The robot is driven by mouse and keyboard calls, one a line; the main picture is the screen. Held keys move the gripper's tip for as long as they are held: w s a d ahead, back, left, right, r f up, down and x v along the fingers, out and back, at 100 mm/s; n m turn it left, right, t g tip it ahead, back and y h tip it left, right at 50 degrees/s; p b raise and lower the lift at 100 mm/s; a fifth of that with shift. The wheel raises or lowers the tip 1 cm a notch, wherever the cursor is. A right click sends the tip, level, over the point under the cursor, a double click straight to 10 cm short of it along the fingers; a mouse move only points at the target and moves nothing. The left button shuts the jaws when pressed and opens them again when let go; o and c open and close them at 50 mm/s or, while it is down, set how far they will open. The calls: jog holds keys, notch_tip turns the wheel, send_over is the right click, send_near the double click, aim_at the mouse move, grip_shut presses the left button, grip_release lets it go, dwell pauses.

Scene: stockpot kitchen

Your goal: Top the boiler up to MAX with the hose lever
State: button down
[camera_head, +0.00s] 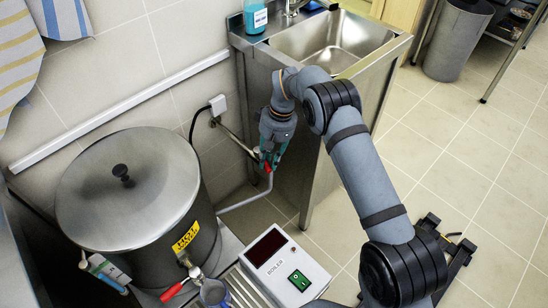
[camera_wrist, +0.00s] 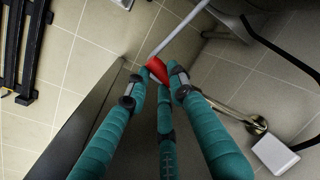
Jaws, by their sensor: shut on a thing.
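The boiler is a large steel pot (camera_head: 130,205) with its lid on and a yellow "HOT" label, at the left of the head view. My gripper (camera_head: 268,160) is beside the sink cabinet, to the right of the boiler, pointing down. Its teal fingers are shut on the red hose lever (camera_wrist: 157,70), whose end also shows just below the fingers in the head view (camera_head: 269,179). A grey hose (camera_head: 243,202) runs from there towards the boiler. In the wrist view the fingers partly cover the lever. The water level and a MAX mark cannot be read.
The boiler's tap has a separate red handle (camera_head: 174,290). The steel sink (camera_head: 335,42) is behind my gripper. A wall socket (camera_head: 218,105) with a black cable is close by.

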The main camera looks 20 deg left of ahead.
jog(key=c, duration=1.5)
grip_release()
jog(key=r, duration=0.4)
jog(key=w+d+r, duration=0.1)
jog(key=r, duration=0.6)
jog(key=shift+w+d+r, duration=0.3)
jog(key=shift+d+r, duration=0.05)
jog(key=shift+r, duration=0.05)
